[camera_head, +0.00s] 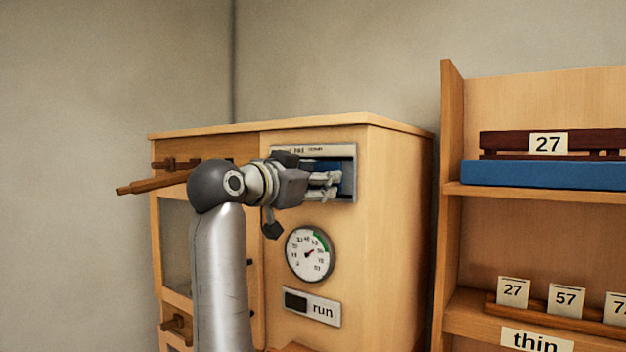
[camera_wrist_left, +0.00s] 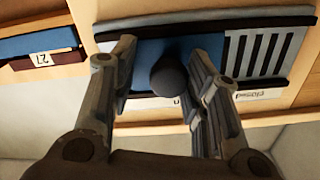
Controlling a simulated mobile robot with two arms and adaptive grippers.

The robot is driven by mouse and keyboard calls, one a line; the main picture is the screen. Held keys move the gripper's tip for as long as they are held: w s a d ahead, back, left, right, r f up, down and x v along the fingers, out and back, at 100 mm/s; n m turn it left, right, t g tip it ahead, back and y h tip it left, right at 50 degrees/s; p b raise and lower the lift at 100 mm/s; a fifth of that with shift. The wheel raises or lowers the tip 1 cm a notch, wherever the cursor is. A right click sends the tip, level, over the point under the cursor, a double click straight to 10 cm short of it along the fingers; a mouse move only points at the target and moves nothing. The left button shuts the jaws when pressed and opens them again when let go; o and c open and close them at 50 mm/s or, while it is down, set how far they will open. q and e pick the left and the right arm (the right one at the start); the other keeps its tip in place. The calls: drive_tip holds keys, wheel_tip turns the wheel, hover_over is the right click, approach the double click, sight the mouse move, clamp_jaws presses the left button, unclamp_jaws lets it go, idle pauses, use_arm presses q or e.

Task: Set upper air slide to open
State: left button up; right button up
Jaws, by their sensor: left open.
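The upper air slide is a blue plate (camera_wrist_left: 208,46) with a round dark knob (camera_wrist_left: 169,75), set in a dark-railed frame high on the wooden cabinet front. In the head view the blue plate (camera_head: 347,180) shows at the right part of the frame. My left gripper (camera_head: 335,185) reaches it from the left. In the left wrist view my left gripper (camera_wrist_left: 160,70) is open, with a finger on either side of the knob; I cannot tell if either touches. Slots show bare at the right of that view, near an upside-down "closed" label (camera_wrist_left: 260,95). Another label is mostly hidden. My right gripper is out of view.
Below the slide are a round gauge (camera_head: 309,254) and a "run" plate (camera_head: 312,307). A wooden handle bar (camera_head: 150,184) juts out at the cabinet's left. A shelf (camera_head: 540,195) with numbered cards and a blue block (camera_head: 540,175) stands at the right.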

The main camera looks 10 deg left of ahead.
use_arm(q)
drive_tip(key=shift+r, duration=0.1)
drive_tip(key=v, duration=1.2)
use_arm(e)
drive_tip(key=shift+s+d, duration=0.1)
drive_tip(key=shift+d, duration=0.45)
use_arm(q)
drive_tip(key=shift+d, duration=0.1)
